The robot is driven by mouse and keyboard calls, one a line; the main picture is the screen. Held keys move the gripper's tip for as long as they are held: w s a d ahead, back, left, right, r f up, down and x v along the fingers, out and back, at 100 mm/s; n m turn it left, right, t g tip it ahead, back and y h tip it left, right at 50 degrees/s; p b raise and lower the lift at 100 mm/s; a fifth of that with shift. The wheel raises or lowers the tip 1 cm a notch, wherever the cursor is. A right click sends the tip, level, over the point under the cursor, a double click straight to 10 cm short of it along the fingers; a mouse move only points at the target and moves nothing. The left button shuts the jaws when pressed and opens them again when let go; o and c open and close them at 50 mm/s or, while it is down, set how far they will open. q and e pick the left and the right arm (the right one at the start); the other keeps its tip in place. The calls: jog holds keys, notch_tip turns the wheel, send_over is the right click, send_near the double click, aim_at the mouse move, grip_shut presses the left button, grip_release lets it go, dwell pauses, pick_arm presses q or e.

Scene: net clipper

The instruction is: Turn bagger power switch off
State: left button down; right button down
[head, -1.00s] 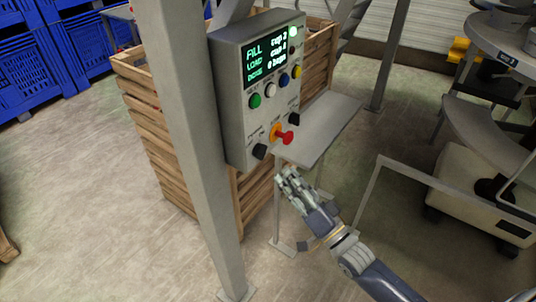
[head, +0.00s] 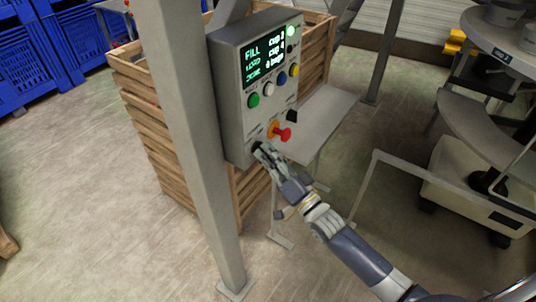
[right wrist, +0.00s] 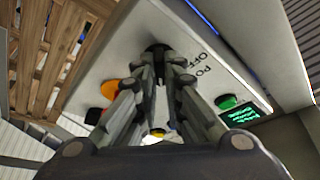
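The bagger control box (head: 229,118) is a grey panel on a post, with a green-lit screen. The power switch is a black knob (head: 256,147) at the panel's lower left corner, partly hidden by my right gripper (head: 262,152). In the right wrist view the knob (right wrist: 157,48) is just beyond the fingertips of my right gripper (right wrist: 166,68), near the printed letters "OFF" and "PO". The fingers stand apart with a narrow gap, at or very close to the knob; contact is unclear. Which way the knob points is hidden. My left gripper is out of view.
A red emergency button on a yellow base (head: 282,133) sits right of the knob, close to my fingers. A second black knob (head: 292,116) and several coloured buttons are above. A grey shelf (head: 318,120) juts out at right. A wooden crate (head: 150,135) stands behind.

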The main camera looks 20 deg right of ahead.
dwell(0.3)
jog(key=shift+w+d+n+g+y+b, duration=0.1)
jog(key=shift+n+g+y+b, duration=1.65)
jog(key=shift+n, duration=2.5)
jog(key=shift+w+d+n+g+y+b, duration=0.1)
jog(key=shift+n+g+y+b, duration=0.9)
jog(key=shift+n+b, duration=2.3)
jog(key=shift+w+d+n+g+y+b, duration=0.1)
jog(key=shift+n+g+y+b, duration=1.35)
jog(key=shift+n, duration=3.7)
jog(key=shift+t+y, duration=0.4)
jog(key=c, duration=1.7)
grip_release()
jog(key=shift+s, duration=0.1)
